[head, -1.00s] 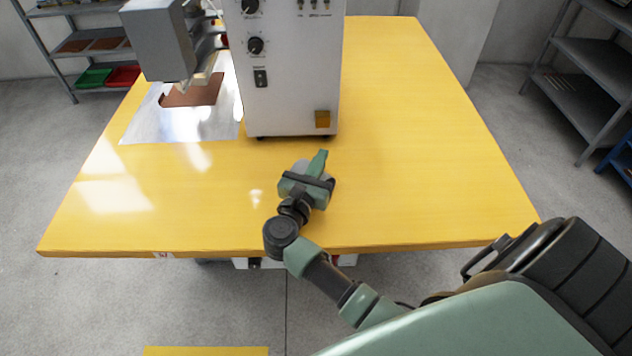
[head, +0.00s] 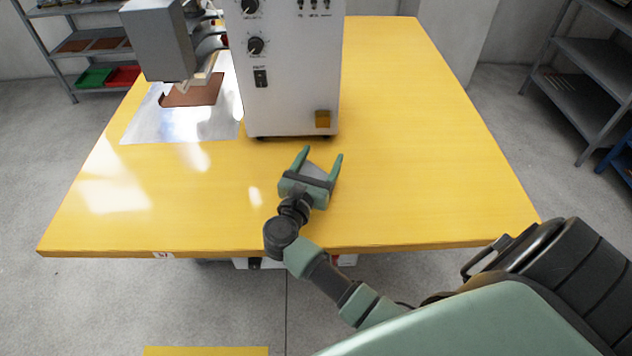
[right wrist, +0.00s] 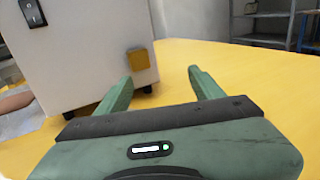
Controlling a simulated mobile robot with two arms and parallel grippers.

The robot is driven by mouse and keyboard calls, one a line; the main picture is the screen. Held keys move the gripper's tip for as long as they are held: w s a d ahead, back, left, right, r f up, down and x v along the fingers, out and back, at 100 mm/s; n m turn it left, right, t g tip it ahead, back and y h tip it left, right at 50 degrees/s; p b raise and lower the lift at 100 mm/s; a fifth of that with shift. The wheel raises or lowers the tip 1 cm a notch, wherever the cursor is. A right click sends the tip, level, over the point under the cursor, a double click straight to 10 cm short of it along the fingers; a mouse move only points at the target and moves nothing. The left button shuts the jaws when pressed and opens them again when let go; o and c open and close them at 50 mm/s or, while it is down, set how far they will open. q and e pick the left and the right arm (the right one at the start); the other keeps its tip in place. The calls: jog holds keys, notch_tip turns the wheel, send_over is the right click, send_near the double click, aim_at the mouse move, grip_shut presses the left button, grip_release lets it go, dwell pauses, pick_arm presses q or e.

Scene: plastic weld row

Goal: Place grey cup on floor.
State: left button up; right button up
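I cannot make out a grey cup in either view. My right gripper (head: 321,155) is over the front middle of the yellow table (head: 420,190), in front of the white machine (head: 290,70). Its two green fingers are spread apart. My left gripper is not in view.
A metal sheet with a brown piece (head: 195,92) lies left of the machine. The table's right side is clear. Grey floor (head: 130,305) shows in front, with a yellow strip (head: 205,351) at the bottom. Shelves stand back left (head: 85,55) and right (head: 585,95).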

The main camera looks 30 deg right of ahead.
jog(key=shift+o, duration=1.1)
